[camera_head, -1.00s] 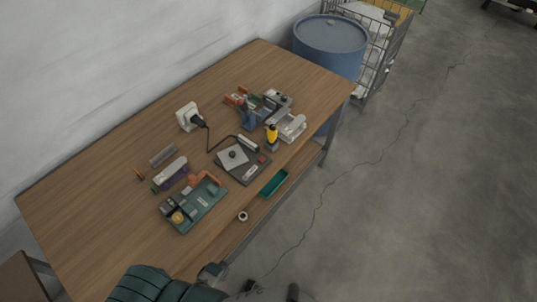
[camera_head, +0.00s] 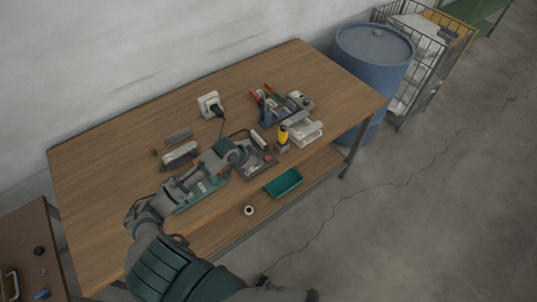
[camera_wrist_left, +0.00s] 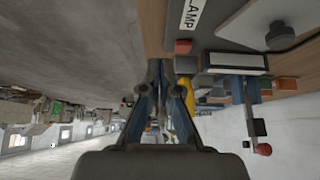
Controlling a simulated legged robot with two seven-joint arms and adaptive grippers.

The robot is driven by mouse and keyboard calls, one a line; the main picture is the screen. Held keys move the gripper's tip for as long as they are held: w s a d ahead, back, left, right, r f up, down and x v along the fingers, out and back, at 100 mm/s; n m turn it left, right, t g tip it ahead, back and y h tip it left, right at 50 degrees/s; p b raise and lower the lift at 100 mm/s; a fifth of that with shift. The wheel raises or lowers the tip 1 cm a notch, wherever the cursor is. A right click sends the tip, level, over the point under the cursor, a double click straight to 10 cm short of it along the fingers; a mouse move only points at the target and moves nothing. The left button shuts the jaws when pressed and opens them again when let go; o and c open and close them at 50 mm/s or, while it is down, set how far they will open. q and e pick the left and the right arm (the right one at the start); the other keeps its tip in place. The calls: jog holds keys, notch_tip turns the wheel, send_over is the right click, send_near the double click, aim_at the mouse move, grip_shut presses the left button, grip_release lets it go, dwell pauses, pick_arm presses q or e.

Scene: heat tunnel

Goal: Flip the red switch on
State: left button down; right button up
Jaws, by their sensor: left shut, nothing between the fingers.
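The red switch (camera_head: 267,158) is a small red block on the right side of a dark flat device (camera_head: 257,173) on the wooden table. In the left wrist view the red switch (camera_wrist_left: 183,47) shows beside a label reading "LAMP", up and right of my fingertips. My left gripper (camera_wrist_left: 157,75) is shut and empty. In the head view my left gripper (camera_head: 243,154) is over the device, left of the switch, and hides much of it. Whether the fingertips touch anything cannot be told. My right gripper is not in view.
A yellow-and-black tool (camera_head: 283,136) and a white holder (camera_head: 303,134) stand right of the device. A green tray (camera_head: 284,183) sits on the lower shelf. A white socket (camera_head: 210,104) with a plug is behind. A blue barrel (camera_head: 372,70) stands past the table.

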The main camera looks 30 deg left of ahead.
pick_arm(q)
jog(key=w+a+r, duration=0.2)
jog(key=w+r, duration=0.1)
jog(key=r, duration=0.4)
send_over(271, 156)
jog(key=s, duration=0.2)
jog(key=shift+t, duration=0.4)
jog(key=f, duration=0.7)
jog(key=shift+w+f, duration=0.2)
jog(key=shift+f, duration=0.15)
notch_tip(271, 156, down, 4)
jog(key=shift+r+p, duration=0.25)
jog(key=shift+p, duration=0.1)
jog(key=shift+a+f, duration=0.1)
jog(key=shift+f, duration=0.25)
jog(key=shift+s+a+f, duration=0.1)
jog(key=shift+a+f, duration=0.2)
jog(key=shift+a, duration=0.1)
jog(key=shift+d, duration=0.4)
jog(key=shift+w, duration=0.35)
jog(key=shift+w+d, duration=0.1)
jog(key=shift+w, duration=0.35)
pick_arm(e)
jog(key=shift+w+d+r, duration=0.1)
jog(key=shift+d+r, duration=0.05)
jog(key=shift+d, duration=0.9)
